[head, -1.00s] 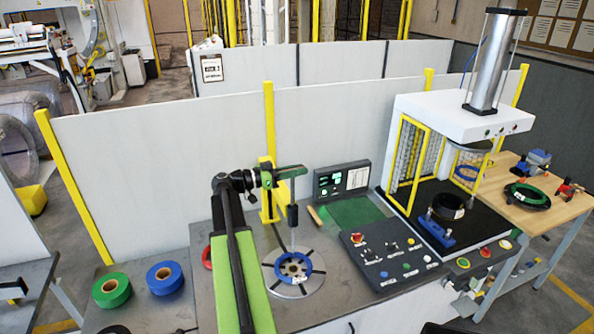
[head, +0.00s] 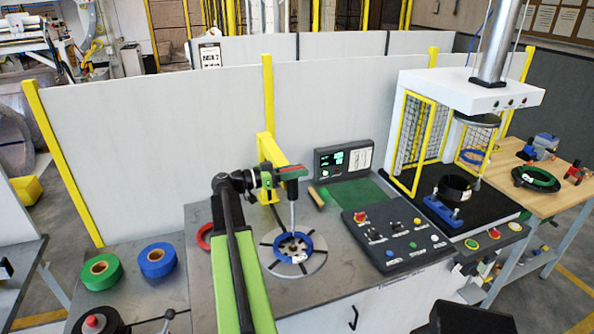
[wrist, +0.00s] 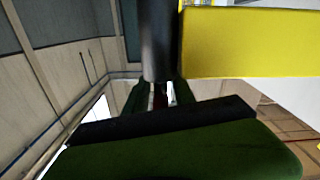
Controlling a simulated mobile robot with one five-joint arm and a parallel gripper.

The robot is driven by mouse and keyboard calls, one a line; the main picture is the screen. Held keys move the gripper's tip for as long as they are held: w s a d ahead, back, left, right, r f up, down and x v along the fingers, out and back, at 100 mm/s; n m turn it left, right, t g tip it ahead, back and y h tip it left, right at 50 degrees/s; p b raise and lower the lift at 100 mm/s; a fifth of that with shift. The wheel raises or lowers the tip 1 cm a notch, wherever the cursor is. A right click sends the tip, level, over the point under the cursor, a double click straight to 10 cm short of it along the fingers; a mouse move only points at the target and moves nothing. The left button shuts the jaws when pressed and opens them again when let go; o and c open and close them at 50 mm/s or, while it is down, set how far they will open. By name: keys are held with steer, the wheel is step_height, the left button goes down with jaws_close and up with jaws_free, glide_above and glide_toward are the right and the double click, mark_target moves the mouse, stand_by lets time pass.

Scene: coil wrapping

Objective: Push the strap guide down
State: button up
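The strap guide (head: 292,190) looks like an upright black sleeve on a thin grey rod, beside the yellow post (head: 266,150). It stands above the blue ring-shaped coil (head: 306,241) on the round grey turntable (head: 316,262). My gripper (head: 297,172) is level at the top of the black sleeve; I cannot tell whether it touches. In the wrist view a black cylinder (wrist: 157,40), probably the guide, and a yellow bar (wrist: 250,42) stand close ahead. The green fingers (wrist: 160,95) show beneath the cylinder; their tips are hidden, so their opening is unclear.
A control panel (head: 398,240) and a small screen (head: 345,160) stand right of the turntable. A green roll (head: 113,274) and a blue roll (head: 170,261) lie at left. A press with a yellow cage (head: 411,142) stands at right. White partitions close off the back.

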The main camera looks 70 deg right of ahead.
steer(key=shift+o, duration=0.4)
steer(key=shift+r, duration=0.1)
steer(key=shift+w+a, duration=0.2)
steer(key=shift+w, duration=0.15)
steer(key=v, duration=1.6)
steer(key=shift+a, duration=0.25)
steer(key=shift+w, duration=0.15)
